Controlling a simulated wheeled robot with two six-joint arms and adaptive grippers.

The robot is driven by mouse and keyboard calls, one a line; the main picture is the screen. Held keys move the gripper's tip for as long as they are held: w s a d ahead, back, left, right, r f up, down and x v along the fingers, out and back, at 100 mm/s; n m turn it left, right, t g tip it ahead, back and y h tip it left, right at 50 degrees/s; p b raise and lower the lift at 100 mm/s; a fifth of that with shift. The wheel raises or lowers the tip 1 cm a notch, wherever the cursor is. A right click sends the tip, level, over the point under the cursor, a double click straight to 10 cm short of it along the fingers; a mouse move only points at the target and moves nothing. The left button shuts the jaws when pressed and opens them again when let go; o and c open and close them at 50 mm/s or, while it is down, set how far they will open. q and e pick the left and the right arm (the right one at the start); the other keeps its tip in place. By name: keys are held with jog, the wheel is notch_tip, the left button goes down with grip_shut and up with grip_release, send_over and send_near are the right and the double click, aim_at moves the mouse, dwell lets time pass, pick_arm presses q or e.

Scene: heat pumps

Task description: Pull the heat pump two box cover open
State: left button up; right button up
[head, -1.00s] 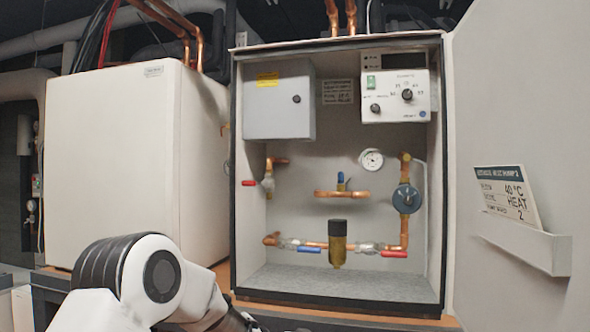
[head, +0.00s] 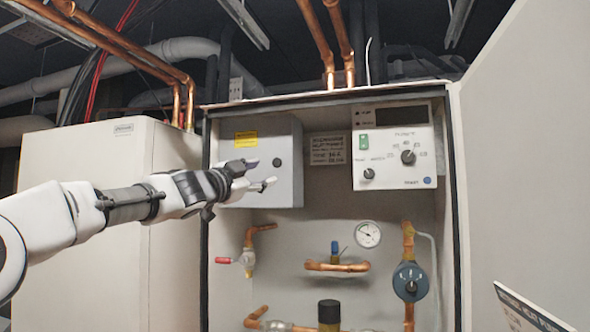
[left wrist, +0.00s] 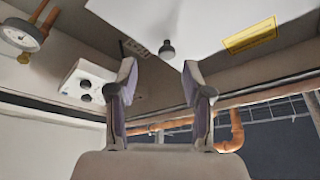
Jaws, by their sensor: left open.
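The heat pump cabinet stands open, its large door (head: 525,150) swung out to the right. Inside it at upper left hangs a grey box with a flat cover (head: 250,140), a yellow label and a dark round knob (head: 278,162). The cover looks shut. My left gripper (head: 265,174) is open and empty, in front of the cover, its fingertips pointing right near the knob. In the left wrist view the knob (left wrist: 167,50) shows beyond and between the two open fingers, apart from them. My right gripper is not in view.
A control panel (head: 394,160) with knobs is right of the grey box. Below are a gauge (head: 368,234), copper pipes and a red-handled valve (head: 224,260). A white unit (head: 85,165) stands left. Copper pipes (head: 318,45) rise above the cabinet.

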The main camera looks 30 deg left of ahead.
aim_at(276, 161)
pick_arm(q)
jog(key=p+x, duration=0.1)
jog(key=x, duration=0.1)
jog(key=p+x, duration=0.2)
jog(key=r+p+x, duration=0.1)
jog(key=x, duration=0.2)
jog(key=shift+s, duration=0.25)
jog(key=shift+s+r, duration=0.1)
jog(key=shift+s, duration=0.1)
jog(key=c, duration=0.3)
jog(key=shift+s+r, duration=0.15)
grip_shut()
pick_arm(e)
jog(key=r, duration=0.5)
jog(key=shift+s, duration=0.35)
